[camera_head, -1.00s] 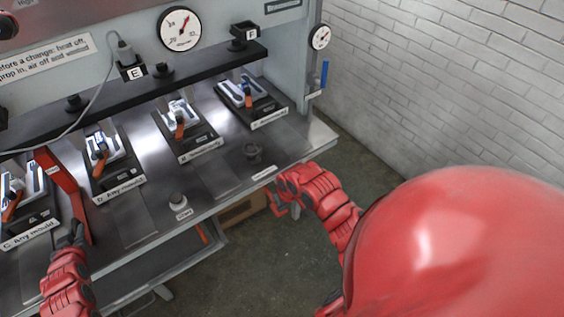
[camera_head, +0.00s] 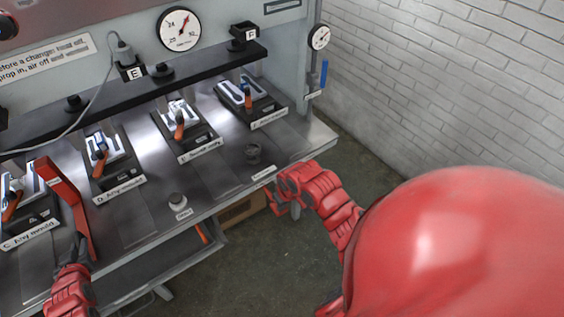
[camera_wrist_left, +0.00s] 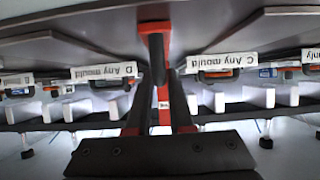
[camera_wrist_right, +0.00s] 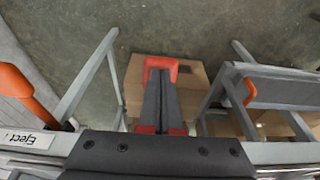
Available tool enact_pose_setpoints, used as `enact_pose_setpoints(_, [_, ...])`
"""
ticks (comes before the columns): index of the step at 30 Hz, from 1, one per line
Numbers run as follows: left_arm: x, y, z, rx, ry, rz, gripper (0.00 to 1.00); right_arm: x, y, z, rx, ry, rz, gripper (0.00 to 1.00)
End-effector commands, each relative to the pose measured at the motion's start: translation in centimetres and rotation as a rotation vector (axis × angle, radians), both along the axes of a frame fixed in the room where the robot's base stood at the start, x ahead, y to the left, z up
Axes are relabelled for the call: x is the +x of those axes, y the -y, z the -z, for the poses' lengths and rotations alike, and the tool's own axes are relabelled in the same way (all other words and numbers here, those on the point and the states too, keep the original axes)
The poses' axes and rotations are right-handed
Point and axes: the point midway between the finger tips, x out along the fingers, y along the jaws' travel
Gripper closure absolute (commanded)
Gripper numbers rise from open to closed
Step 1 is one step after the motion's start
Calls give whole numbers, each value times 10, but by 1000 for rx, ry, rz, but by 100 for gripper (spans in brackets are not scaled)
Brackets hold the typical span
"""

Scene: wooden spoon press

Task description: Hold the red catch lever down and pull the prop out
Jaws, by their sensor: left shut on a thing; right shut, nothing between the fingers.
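The prop, a long red bar (camera_head: 66,203) with a small white label, lies on the press table between the C and D stations, its front end at the front edge. My left gripper (camera_head: 76,248) is shut on its front part. The prop also shows in the left wrist view (camera_wrist_left: 152,28). My right gripper (camera_head: 284,196) is shut and empty at the front edge on the right. A red piece, seemingly the catch lever (camera_wrist_right: 162,63), shows at its fingertips in the right wrist view. I cannot tell how firmly they touch it.
Several moulds with orange handles, such as one at D (camera_head: 104,158), stand along the table. An orange Eject handle (camera_wrist_right: 25,92) is beside my right gripper. A cardboard box (camera_wrist_right: 195,90) sits below the table. A grey cable (camera_head: 85,100) hangs at upper left.

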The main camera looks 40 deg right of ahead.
Motion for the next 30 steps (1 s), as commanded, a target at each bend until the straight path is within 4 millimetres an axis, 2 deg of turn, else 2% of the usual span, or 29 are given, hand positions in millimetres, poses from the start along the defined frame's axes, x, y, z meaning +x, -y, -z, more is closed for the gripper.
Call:
enact_pose_setpoints(18, [1,-1,-1,3,3,-2,100,1,1,-68,-1,6,0,100])
enact_pose_setpoints(22, [1,-1,-2,3,4,-2,100,1,0,-74,-2,4,0,100])
enact_pose_setpoints(29, [1,-1,-2,3,4,-2,100,1,0,-75,-1,3,-1,100])
enact_pose_setpoints(30, [1,-1,-2,3,4,-2,73,1,0,-75,-1,3,-1,100])
